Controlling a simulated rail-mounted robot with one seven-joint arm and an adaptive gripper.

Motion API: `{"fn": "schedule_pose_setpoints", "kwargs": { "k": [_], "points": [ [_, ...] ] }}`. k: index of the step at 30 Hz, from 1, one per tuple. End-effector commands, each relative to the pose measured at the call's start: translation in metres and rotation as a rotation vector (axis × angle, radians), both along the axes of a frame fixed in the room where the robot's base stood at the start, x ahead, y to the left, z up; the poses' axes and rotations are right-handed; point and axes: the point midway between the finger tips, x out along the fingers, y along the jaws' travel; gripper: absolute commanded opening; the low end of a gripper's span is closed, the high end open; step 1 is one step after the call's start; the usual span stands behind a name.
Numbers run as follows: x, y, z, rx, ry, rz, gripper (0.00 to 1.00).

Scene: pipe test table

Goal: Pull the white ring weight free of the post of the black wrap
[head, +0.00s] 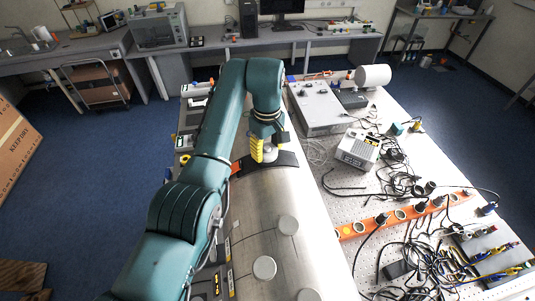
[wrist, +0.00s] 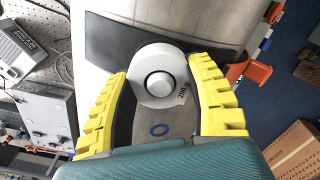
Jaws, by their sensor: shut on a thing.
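The white ring weight (wrist: 151,58) sits in the middle of the wrist view, with the post (wrist: 159,84) showing as a pale round end in its centre. The black wrap (wrist: 111,42) lies on the large metal pipe behind it; in the head view the wrap (head: 286,159) crosses the pipe (head: 267,205). My gripper (wrist: 160,76) has its yellow ribbed fingers on either side of the ring, shut on it. In the head view my gripper (head: 264,155) is over the wrap, and the ring (head: 270,154) is partly hidden by the fingers. I cannot tell how far along the post the ring is.
An orange clamp (wrist: 249,72) is beside the wrap at the right in the wrist view. Flat round discs (head: 264,268) are on the nearer pipe. The perforated table (head: 345,205) at right carries a grey box (head: 358,148), many cables and an orange rail (head: 405,214).

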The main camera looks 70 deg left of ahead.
Motion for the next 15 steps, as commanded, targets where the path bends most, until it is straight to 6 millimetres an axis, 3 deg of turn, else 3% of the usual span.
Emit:
{"fn": "schedule_pose_setpoints", "kwargs": {
  "k": [15],
  "points": [
    [0.000,0.000,0.028,0.003,-0.001,0.000,0.13]
  ]
}}
